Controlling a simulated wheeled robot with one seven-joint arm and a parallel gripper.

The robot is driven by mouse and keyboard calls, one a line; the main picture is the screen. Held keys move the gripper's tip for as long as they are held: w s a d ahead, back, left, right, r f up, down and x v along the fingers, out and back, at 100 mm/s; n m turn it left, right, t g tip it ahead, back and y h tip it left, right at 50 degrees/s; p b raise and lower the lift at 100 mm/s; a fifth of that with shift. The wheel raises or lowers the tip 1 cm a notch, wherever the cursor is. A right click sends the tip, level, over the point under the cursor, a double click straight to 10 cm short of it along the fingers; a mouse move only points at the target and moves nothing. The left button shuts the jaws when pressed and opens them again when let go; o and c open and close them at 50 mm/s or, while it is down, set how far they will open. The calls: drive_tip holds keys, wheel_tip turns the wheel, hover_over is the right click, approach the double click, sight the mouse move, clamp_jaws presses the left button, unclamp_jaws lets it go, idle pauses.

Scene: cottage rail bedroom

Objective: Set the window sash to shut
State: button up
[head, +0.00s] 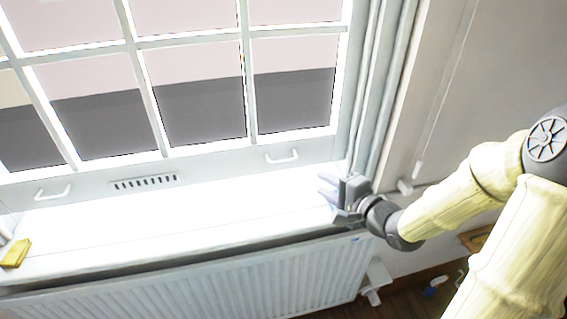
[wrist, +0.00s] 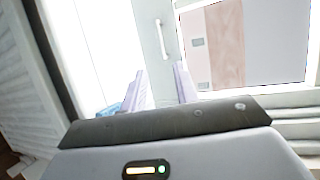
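The white window sash (head: 215,155) fills the upper left of the head view, with grey-and-pink panes. Its bottom rail lies just above the white sill; I cannot tell whether a gap is left under it. The rail carries a left handle (head: 53,192) and a right handle (head: 281,157). My gripper (head: 328,190) is over the right end of the sill, to the right of and below the right handle, apart from it. In the wrist view my gripper (wrist: 160,88) is open and empty, and a white handle (wrist: 165,38) shows beyond the gap between its fingers.
A slotted vent (head: 145,182) sits between the handles. A yellow block (head: 16,253) lies at the sill's left end. A ribbed white radiator (head: 200,285) stands below the sill (head: 180,225). The window jamb (head: 385,80) rises close right of my gripper. The middle sill is clear.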

sight(283, 161)
drive_tip(key=p+x, duration=0.5)
drive_tip(key=x, duration=1.2)
drive_tip(key=shift+w+a+f, duration=0.15)
clamp_jaws()
